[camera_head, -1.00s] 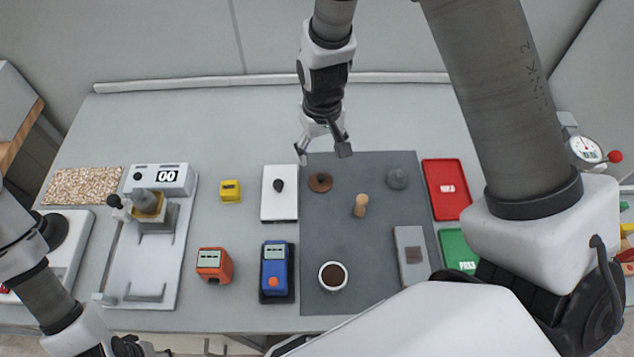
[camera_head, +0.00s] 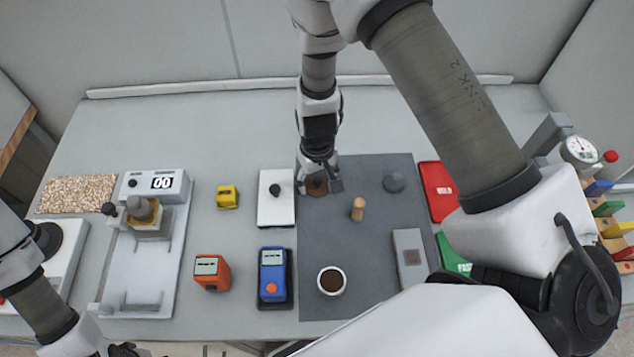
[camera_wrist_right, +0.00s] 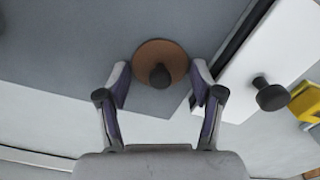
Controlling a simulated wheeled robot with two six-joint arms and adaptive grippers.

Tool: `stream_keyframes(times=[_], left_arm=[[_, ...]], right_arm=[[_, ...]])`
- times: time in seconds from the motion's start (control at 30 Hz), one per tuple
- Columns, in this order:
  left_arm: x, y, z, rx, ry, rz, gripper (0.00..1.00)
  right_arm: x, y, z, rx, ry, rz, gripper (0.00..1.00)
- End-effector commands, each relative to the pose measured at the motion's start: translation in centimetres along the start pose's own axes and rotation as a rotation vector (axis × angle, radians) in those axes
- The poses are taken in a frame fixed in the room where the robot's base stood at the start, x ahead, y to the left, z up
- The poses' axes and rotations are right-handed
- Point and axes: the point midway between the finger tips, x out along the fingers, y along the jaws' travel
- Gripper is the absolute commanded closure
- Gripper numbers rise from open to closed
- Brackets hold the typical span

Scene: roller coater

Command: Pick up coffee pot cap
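A round brown cap (camera_head: 317,190) with a dark knob, which I take to be the coffee pot cap, lies on the dark grey mat (camera_head: 345,245) near its far left corner. In the right wrist view the cap (camera_wrist_right: 148,53) shows just ahead of and between my fingertips. My right gripper (camera_head: 318,184) is open above the cap, one finger on each side, and holds nothing. It also shows open in the wrist view (camera_wrist_right: 160,78). My left gripper (camera_head: 125,349) is at the bottom left edge, mostly cut off; its fingers are unclear.
A white box (camera_head: 268,212) with a black knob stands just left of the mat. A wooden tamper-like piece (camera_head: 358,209), a grey lid-like disc (camera_head: 394,182), a coffee cup (camera_head: 331,281) and a grey block (camera_head: 409,262) are on the mat. A red tray (camera_head: 436,190) lies to the right.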

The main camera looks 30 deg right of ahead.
Motion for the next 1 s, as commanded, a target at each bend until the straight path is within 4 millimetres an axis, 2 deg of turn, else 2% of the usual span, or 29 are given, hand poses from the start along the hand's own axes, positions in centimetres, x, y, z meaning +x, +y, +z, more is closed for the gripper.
stream_keyframes(times=[0.03,0.2,0.3,0.73,1.0], left_arm=[[0.0,0.0,0.0,0.000,0.000,0.000,0.51],[0.0,0.0,0.0,0.000,0.000,0.000,0.51],[0.0,0.0,0.0,0.000,0.000,0.000,0.51],[-0.2,0.0,0.0,0.000,0.000,0.000,0.51],[-1.7,0.0,0.0,0.000,0.000,0.000,0.51]], right_arm=[[0.0,0.0,0.0,0.000,0.000,0.000,0.49],[0.0,0.0,0.0,0.000,0.000,0.000,0.80],[0.0,0.0,0.0,0.000,-0.001,0.000,0.90],[-0.2,0.0,0.0,0.000,-0.001,0.000,0.91],[-1.9,0.1,0.0,-0.001,0.000,0.000,0.91]])
